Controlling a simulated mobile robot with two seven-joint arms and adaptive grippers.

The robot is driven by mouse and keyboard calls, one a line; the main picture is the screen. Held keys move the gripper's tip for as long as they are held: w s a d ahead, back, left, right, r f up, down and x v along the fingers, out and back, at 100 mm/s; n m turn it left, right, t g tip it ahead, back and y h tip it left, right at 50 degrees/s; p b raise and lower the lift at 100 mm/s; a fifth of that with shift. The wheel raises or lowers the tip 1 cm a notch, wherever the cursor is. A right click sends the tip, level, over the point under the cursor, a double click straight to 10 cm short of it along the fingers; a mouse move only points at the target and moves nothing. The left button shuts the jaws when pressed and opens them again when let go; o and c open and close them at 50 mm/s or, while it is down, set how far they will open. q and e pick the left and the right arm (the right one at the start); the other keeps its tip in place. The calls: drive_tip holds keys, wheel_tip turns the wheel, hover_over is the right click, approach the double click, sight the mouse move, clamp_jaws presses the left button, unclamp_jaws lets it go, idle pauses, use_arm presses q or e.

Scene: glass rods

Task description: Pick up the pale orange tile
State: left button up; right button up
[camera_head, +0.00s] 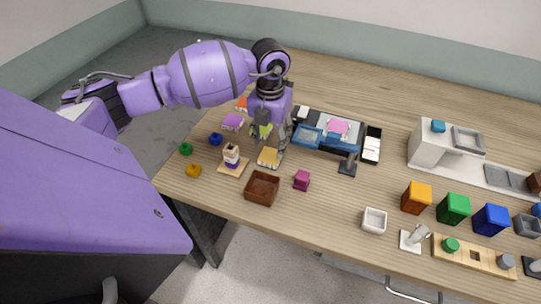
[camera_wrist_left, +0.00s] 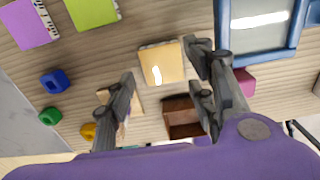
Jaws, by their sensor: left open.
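The pale orange tile (camera_head: 269,157) lies flat on the wooden table, behind the brown box. In the left wrist view the tile (camera_wrist_left: 162,62) is a pale orange square with a light side edge, between the two fingers in the picture. My left gripper (camera_head: 271,138) is open and points down above the table, close to the tile. In the left wrist view its fingers (camera_wrist_left: 162,66) are spread wide with nothing held between them. The height gap to the tile is hard to judge. My right gripper is not in view.
The brown open box (camera_head: 262,188) and magenta cube (camera_head: 301,180) stand in front. A figure on a wooden base (camera_head: 232,157) is left of the tile. Green (camera_wrist_left: 92,10) and purple (camera_head: 233,122) tiles lie behind. A blue-rimmed tray (camera_head: 307,137) is to the right.

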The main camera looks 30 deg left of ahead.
sight(271, 154)
use_arm(q)
wheel_tip(271, 154, down, 4)
drive_tip(key=shift+d+f, duration=0.1)
drive_tip(key=shift+f, duration=0.15)
drive_tip(key=shift+c, duration=0.4)
drive_tip(key=c, duration=0.8)
drive_tip(key=shift+w, duration=0.1)
drive_tip(key=shift+c, duration=0.2)
